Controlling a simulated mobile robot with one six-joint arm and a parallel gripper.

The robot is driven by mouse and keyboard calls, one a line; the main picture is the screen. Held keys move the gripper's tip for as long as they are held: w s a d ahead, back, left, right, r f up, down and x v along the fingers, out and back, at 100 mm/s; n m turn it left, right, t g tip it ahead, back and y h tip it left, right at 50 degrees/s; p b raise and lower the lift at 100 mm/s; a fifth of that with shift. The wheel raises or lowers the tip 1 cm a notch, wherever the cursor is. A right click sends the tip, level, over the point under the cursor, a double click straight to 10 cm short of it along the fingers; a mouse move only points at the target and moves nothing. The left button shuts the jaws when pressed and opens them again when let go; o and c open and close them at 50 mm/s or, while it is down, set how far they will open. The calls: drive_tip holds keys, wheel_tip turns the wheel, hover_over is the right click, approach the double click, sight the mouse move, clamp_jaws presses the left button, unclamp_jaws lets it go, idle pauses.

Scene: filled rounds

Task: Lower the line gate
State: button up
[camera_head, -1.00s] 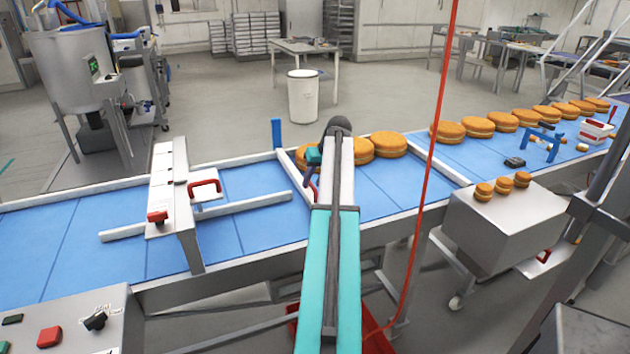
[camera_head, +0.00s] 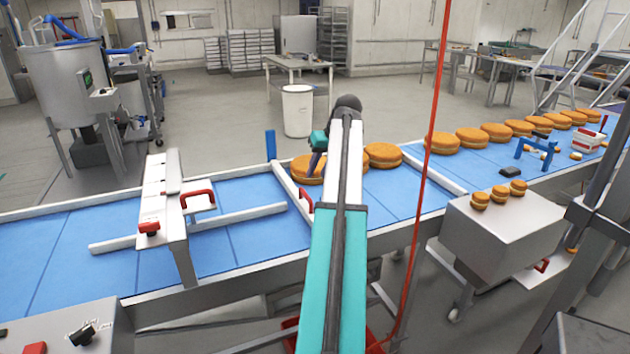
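A white bar with a red handle (camera_head: 306,201) lies across the blue belt in front of the filled rounds; it looks like the line gate (camera_head: 287,184). A blue post (camera_head: 270,145) stands at its far end. I cannot tell whether the bar is up or down. My arm reaches over the near edge and hides part of the belt just right of the bar. My gripper (camera_head: 316,163) is a small dark shape under a teal part, above and beyond the red handle, and seems apart from it. Its fingers are too small to read.
Filled rounds (camera_head: 383,155) line the belt (camera_head: 250,190) right of the bar. A white frame (camera_head: 167,200) with red handles spans the belt at left. A red cord (camera_head: 423,170) hangs right of my arm. A steel box (camera_head: 505,225) carries three small rounds.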

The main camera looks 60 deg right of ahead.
drive_tip(key=shift+v, duration=1.65)
drive_tip(key=shift+f, duration=0.1)
